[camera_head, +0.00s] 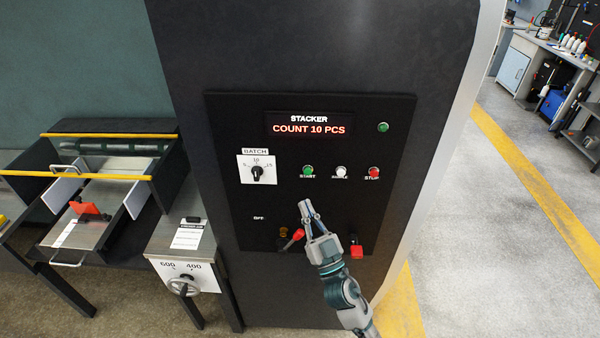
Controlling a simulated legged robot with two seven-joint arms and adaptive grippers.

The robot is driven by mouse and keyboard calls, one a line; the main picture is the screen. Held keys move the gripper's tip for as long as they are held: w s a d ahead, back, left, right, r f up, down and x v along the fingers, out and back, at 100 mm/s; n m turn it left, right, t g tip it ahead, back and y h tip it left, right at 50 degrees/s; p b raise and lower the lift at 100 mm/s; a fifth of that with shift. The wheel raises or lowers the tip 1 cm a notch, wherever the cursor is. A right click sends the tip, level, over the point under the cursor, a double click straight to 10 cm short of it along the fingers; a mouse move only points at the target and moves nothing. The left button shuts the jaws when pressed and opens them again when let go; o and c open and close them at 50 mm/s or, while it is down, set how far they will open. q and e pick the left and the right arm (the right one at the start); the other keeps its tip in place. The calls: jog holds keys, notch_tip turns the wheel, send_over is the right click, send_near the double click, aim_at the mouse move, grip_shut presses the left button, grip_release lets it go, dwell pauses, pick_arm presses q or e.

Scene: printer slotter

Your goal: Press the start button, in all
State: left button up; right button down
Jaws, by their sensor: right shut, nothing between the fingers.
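The green start button (308,170) sits on the black control panel (225,205), with the label START below it. My right gripper (305,203) is shut and empty. Its fingertips show below the start button in the picture, and I cannot tell how far they are from the panel. A white button (341,171) and a red stop button (374,172) are to the right of the start button. The display (309,125) reads STACKER, COUNT 10 PCS. My left gripper is not in view.
A batch knob (257,173) is left of the buttons. A red-handled lever (293,240) and a red part (357,251) are low on the panel, near my right gripper and arm. A tray unit (98,220) stands at left. Open floor lies at right.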

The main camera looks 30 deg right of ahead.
aim_at(308, 172)
jog(key=shift+s+d+r, duration=0.1)
jog(key=shift+s+r, duration=0.05)
jog(key=shift+r, duration=0.05)
jog(key=shift+d, duration=0.15)
jog(key=shift+w+d+b, duration=0.1)
jog(key=shift+w+d, duration=0.65)
jog(key=shift+w, duration=0.5)
jog(key=shift+w+d+b, duration=0.15)
jog(key=shift+w+d, duration=0.6)
jog(key=shift+w, duration=0.55)
jog(key=shift+w+d+b, duration=0.1)
jog(key=shift+w+d, duration=0.65)
jog(key=shift+w, duration=0.5)
jog(key=shift+w+d, duration=0.15)
jog(key=shift+w, duration=0.15)
